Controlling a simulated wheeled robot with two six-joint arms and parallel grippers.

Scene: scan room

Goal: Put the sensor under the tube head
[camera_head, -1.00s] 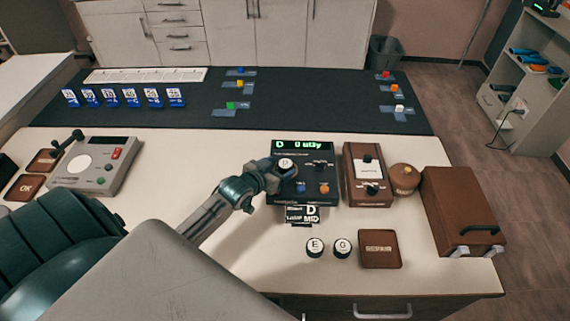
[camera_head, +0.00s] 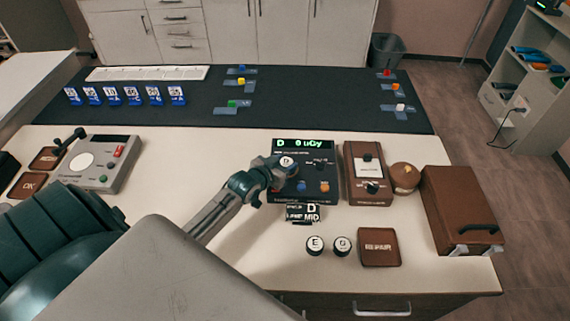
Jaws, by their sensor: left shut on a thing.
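My left gripper (camera_head: 277,174) is at the upper left of a black meter console (camera_head: 317,193) with a lit green display reading "D 0 uGy". It is shut on a small round white-topped piece marked D (camera_head: 287,162); I cannot tell whether this piece touches the console. Two similar round black pieces with white lettered tops, one marked E (camera_head: 315,245) and one beside it (camera_head: 342,246), stand on the counter in front. I cannot tell for sure which thing is the tube head. My right gripper is not in view.
A brown switch box (camera_head: 367,190), a round brown item (camera_head: 404,177) and a brown case (camera_head: 462,208) stand right of the console. A grey device with a lever (camera_head: 98,178) is at left. A brown pad (camera_head: 379,247) lies in front. Small labelled cards stand on the black mat (camera_head: 330,105).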

